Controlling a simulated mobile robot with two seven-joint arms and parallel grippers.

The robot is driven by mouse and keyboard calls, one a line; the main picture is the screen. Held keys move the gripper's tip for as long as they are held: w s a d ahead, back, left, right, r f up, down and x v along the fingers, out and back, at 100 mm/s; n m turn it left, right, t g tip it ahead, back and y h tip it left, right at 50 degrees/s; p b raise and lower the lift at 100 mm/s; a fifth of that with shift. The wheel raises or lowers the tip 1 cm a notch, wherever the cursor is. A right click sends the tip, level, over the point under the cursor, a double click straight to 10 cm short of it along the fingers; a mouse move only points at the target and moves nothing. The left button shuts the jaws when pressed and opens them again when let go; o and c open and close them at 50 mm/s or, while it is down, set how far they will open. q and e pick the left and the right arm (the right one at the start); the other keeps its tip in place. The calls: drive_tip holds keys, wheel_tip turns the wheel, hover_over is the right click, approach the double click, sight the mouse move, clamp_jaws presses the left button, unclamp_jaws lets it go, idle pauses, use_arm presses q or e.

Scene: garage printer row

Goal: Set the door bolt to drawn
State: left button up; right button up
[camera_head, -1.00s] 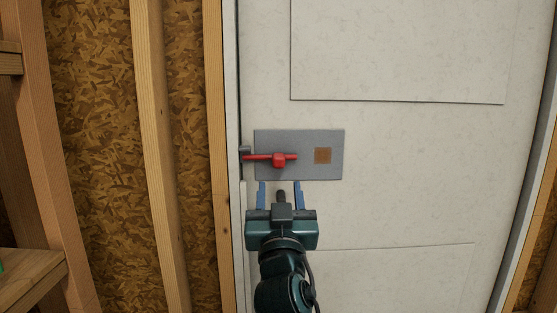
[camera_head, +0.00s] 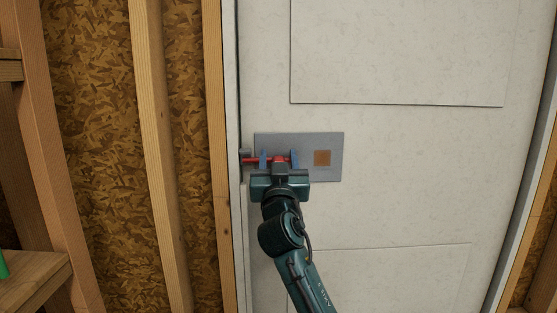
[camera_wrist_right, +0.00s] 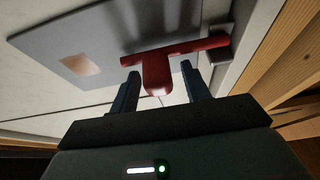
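The red door bolt (camera_head: 250,159) lies across a grey plate (camera_head: 310,141) on the white door, its left end at a small dark keeper (camera_head: 245,153) by the door edge. In the right wrist view, the bolt (camera_wrist_right: 190,51) shows its red knob (camera_wrist_right: 157,75) sticking out toward me. My right gripper (camera_head: 279,157) is in front of the bolt with its blue fingers apart. In the wrist view, the fingers (camera_wrist_right: 160,88) stand on either side of the knob with gaps, not closed on it. The left gripper is not in view.
A brown square (camera_head: 322,158) is on the plate, right of the bolt. Wooden studs (camera_head: 158,150) and chipboard stand left of the door. A wooden shelf (camera_head: 35,275) is at the lower left. The door surface around the plate is clear.

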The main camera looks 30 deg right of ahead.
clamp_jaws()
idle(0.3)
drive_tip(key=shift+s+d+p, duration=0.2)
drive_tip(key=shift+s+d, duration=0.3)
drive_tip(key=shift+d, duration=0.3)
drive_tip(key=shift+s+d+p, duration=0.15)
drive_tip(key=shift+s+d, duration=0.35)
drive_tip(key=shift+d, duration=0.3)
unclamp_jaws()
drive_tip(key=shift+s+d, duration=0.1)
drive_tip(key=shift+d, duration=0.05)
